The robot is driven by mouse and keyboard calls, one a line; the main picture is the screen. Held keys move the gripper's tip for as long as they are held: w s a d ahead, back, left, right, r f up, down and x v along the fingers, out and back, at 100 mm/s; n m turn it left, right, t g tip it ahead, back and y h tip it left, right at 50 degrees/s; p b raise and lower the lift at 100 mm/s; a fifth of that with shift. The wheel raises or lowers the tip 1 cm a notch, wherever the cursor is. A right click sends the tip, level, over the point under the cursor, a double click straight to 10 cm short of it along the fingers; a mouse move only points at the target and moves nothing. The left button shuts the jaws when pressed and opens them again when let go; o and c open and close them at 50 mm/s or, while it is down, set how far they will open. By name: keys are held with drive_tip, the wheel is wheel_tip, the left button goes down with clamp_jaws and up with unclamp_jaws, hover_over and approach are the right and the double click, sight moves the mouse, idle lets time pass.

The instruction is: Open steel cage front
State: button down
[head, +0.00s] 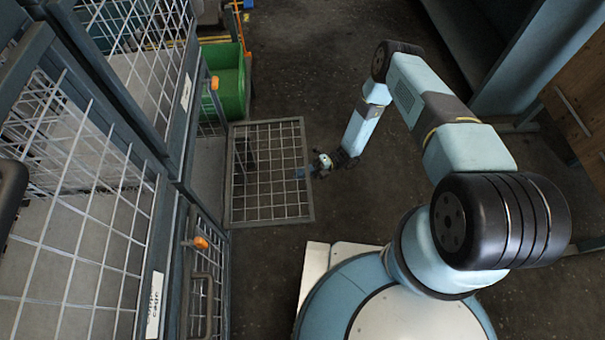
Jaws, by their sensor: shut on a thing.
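The steel cage front (262,172) is a mesh panel in a grey frame. It juts out to the right from the lower part of the cage stack, seen from above and folded out well away from the cage opening. My gripper (313,170) is at the middle of the panel's right, outer edge, shut on the cage front there. The fingers are small in this view, and the exact part they grip is hidden. The inside of the cage (208,165) shows as a grey floor strip left of the panel.
Other mesh cages (70,220) stand stacked along the left, with orange latches (201,242). A green bin (229,80) stands just behind the panel. A wooden board (580,95) is at the right. Dark floor (320,80) is clear beyond the panel.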

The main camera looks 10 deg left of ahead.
sight(301, 167)
drive_tip(key=shift+m+t+h, duration=0.5)
drive_tip(key=shift+t+h, duration=0.1)
drive_tip(key=shift+h, duration=0.3)
wheel_tip(301, 167, up, 6)
drive_tip(key=shift+w+f, duration=0.1)
drive_tip(key=shift+f, duration=0.1)
drive_tip(key=shift+a+r+t+h, duration=0.1)
drive_tip(key=shift+r+t+h, duration=0.25)
drive_tip(key=shift+r, duration=0.7)
drive_tip(key=c, duration=1.1)
unclamp_jaws()
drive_tip(key=v, duration=1.3)
drive_tip(key=shift+w+d+f, duration=0.1)
drive_tip(key=shift+w+d, duration=0.1)
drive_tip(key=shift+d, duration=0.15)
